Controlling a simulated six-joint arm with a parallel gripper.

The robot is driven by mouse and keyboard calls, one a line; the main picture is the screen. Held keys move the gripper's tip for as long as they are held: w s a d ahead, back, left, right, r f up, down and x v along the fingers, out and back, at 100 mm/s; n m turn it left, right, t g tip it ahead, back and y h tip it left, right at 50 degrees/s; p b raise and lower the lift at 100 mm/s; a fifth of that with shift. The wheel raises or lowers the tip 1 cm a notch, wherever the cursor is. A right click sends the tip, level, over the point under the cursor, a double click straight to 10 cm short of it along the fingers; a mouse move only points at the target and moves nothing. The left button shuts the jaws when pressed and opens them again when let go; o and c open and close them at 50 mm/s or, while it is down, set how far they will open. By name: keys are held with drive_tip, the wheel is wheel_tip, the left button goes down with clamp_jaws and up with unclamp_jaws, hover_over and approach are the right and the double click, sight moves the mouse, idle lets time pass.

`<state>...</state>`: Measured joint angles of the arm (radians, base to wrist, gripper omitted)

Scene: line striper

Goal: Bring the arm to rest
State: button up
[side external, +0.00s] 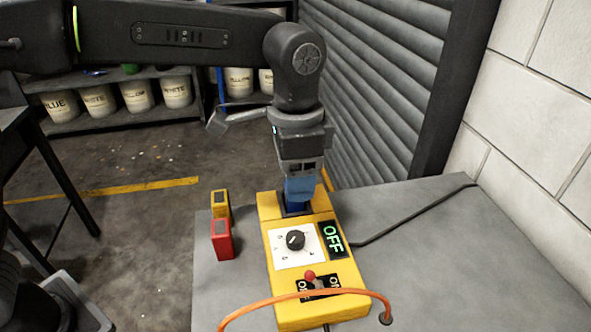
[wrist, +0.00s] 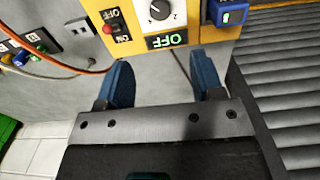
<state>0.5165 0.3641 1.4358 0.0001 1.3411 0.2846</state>
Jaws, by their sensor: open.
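My gripper (side external: 300,175) hangs above the far end of a yellow control box (side external: 265,208) in the side view. In the wrist view its two blue fingers (wrist: 164,76) are spread, with nothing between them. The box has a black dial (side external: 295,240) on a white plate, a display reading OFF (side external: 332,239) in green, and a red-tipped toggle switch (side external: 310,276). In the wrist view a blue block (wrist: 229,13) with a small green light sits at the box, beyond the right finger and apart from it. The side view leaves its outline against the blue fingers unclear.
A red block (side external: 222,240) and a yellow block (side external: 220,204) stand on the grey table (side external: 470,270) left of the box. An orange cable (side external: 255,306) arcs over its near end. A shutter (side external: 375,90) and white wall (side external: 540,100) are behind. The table's right side is mostly clear.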

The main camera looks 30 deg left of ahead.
drive_tip(key=shift+a, duration=0.1)
drive_tip(key=s+a+r+n+t, duration=0.2)
drive_tip(key=s+a, duration=0.2)
drive_tip(key=a, duration=0.3)
drive_tip(key=s+a+r+n+t, duration=0.1)
drive_tip(key=s+a+r+n, duration=0.25)
drive_tip(key=a, duration=0.35)
drive_tip(key=s+a+f+n+t, duration=0.2)
drive_tip(key=s+a+f, duration=0.3)
drive_tip(key=s+a, duration=0.3)
drive_tip(key=shift+s+f+n+t, duration=0.25)
drive_tip(key=shift+s+n+t, duration=0.05)
drive_tip(key=shift+s+n, duration=0.55)
drive_tip(key=shift+d, duration=0.1)
drive_tip(key=shift+c, duration=0.2)
